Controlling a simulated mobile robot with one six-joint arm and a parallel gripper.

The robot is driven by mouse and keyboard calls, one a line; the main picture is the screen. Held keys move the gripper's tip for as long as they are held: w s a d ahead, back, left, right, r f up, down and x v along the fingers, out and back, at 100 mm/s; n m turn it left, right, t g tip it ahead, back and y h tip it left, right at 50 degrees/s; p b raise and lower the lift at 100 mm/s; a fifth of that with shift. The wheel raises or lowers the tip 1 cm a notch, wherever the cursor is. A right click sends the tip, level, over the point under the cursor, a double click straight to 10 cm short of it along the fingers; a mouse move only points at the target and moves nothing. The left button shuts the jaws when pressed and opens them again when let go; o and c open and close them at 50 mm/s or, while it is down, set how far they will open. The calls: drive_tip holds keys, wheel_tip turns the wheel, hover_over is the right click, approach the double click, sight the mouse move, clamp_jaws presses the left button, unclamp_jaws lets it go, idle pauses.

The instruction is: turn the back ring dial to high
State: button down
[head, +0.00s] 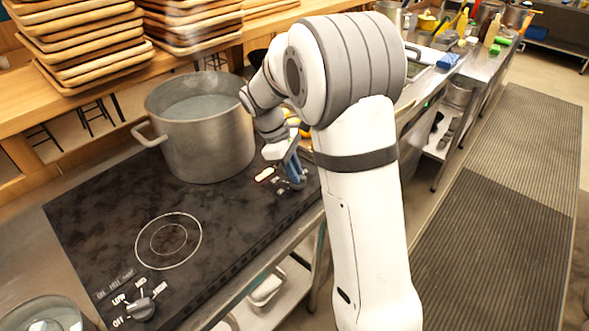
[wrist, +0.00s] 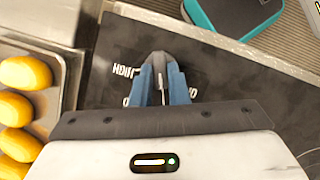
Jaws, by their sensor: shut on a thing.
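The back ring dial (wrist: 158,60) is a grey knob on the black cooktop (head: 100,215). In the wrist view it sits between the blue fingertips of my gripper (wrist: 160,84), which is shut on it. White lettering shows around the dial, partly covered by the fingers, with "HIGH" readable at its left; the dial's exact setting is hard to read. In the head view my gripper (head: 290,168) reaches down to the cooktop's right end, and the fingers mostly hide the dial.
A large metal pot (head: 205,145) of pale liquid stands at the back, close left of my arm. The front dial (head: 141,309) and empty front ring (head: 168,241) are nearer. A tray of yellow items (wrist: 45,115) lies beside the cooktop. Stacked wooden trays (head: 85,45) stand behind.

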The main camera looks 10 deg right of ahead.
drive_tip(key=shift+r, duration=0.1)
drive_tip(key=m, duration=0.1)
drive_tip(key=m+p, duration=0.1)
drive_tip(key=m+g+y+p, duration=0.1)
drive_tip(key=shift+w+d+r+m, duration=0.1)
drive_tip(key=shift+w+d+m, duration=0.1)
drive_tip(key=shift+w+m, duration=0.1)
drive_tip(key=m+y, duration=0.1)
drive_tip(key=m, duration=0.1)
drive_tip(key=m+p, duration=0.1)
drive_tip(key=m, duration=0.1)
drive_tip(key=shift+d+m+g+y, duration=0.15)
drive_tip(key=shift+m+g+y, duration=0.15)
drive_tip(key=shift+g+y, duration=0.1)
drive_tip(key=m, duration=0.2)
drive_tip(key=m+y+p, duration=0.1)
drive_tip(key=m, duration=0.1)
drive_tip(key=shift+d+m+y, duration=0.2)
drive_tip(key=shift+m+y, duration=0.1)
drive_tip(key=shift+d+m+y+p, duration=0.15)
drive_tip(key=shift+m+y, duration=0.35)
drive_tip(key=shift+m, duration=0.75)
drive_tip(key=shift+d+m+y+p, duration=0.15)
drive_tip(key=shift+m+y, duration=0.35)
drive_tip(key=shift+m, duration=0.75)
drive_tip(key=shift+a+t, duration=0.15)
drive_tip(key=shift+t, duration=0.15)
drive_tip(key=c, duration=1.4)
unclamp_jaws()
